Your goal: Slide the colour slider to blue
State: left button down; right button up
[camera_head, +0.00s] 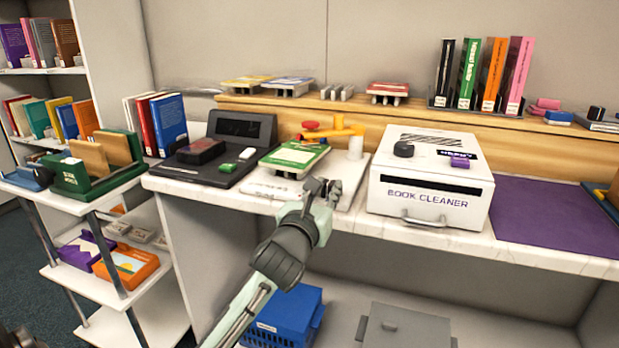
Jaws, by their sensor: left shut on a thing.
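My left gripper (322,188) is over the front part of a pale board (268,187) on the marble-look counter. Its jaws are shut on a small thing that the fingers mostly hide. I cannot make out the colour slider's track, its colour marks or its setting. A green-covered book (295,156) lies just behind the gripper, and a white cylinder (356,147) stands behind to the right. My right gripper is not in view.
The white book cleaner box (430,202) stands close on the right. A black scanner stand (240,139) is at left. Red and yellow tools (330,130) lie behind. A purple mat (555,220) is bare at right. A blue crate (285,322) is below.

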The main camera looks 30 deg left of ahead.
pick_arm(q)
jog(key=shift+d, duration=0.3)
jog(key=c, duration=1.3)
grip_release()
jog(key=shift+w+d, duration=0.1)
jog(key=v, duration=1.2)
